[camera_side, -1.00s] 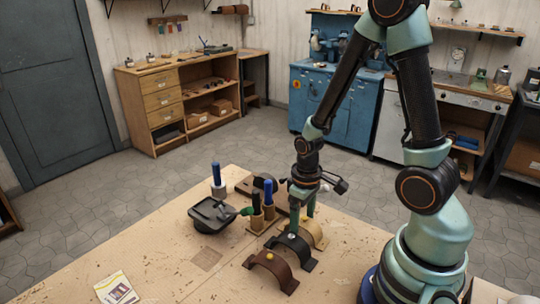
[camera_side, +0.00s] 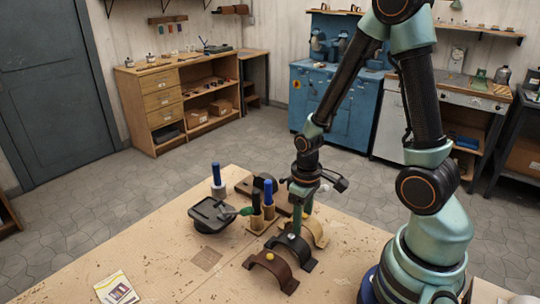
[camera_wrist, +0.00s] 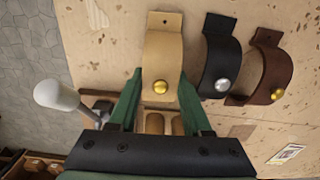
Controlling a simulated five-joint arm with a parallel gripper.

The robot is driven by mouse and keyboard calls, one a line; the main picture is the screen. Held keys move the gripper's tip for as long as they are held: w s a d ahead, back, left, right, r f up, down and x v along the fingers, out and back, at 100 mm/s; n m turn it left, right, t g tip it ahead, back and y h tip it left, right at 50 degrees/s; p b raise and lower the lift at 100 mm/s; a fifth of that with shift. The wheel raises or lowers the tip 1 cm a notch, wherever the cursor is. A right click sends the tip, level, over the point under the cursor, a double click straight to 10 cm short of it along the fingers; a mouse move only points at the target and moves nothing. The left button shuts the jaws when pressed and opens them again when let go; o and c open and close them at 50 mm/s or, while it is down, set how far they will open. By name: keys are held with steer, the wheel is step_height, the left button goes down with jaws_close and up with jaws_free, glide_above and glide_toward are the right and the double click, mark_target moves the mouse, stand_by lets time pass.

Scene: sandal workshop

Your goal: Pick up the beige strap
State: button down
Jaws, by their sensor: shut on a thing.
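The beige strap (camera_wrist: 163,58) is an arched band with a gold stud, in the upper middle of the wrist view. It also shows in the side view (camera_side: 318,235), partly hidden behind my gripper and the black strap. My gripper (camera_wrist: 161,74) has its two green fingers on either side of the beige strap, shut on it across its width. In the side view my gripper (camera_side: 303,222) points down at the strap, which still sits at table level.
A black strap (camera_wrist: 218,58) with a silver stud and a brown strap (camera_wrist: 268,68) with a gold stud stand close beside the beige one. A wooden holder with tools (camera_side: 262,218) and a black tray (camera_side: 208,222) are nearby. The table's front left (camera_side: 170,240) is mostly clear.

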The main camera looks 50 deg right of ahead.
step_height(320, 180, up, 18)
steer(key=r, duration=0.1)
steer(key=w+a+f, duration=0.3)
steer(key=w+a, duration=0.3)
steer(key=s+d+r, duration=0.3)
steer(key=s+d, duration=0.3)
step_height(320, 180, down, 20)
steer(key=shift+r, duration=0.25)
stand_by(0.5)
steer(key=shift+c, duration=1.7)
jaws_free()
steer(key=shift+f, duration=0.1)
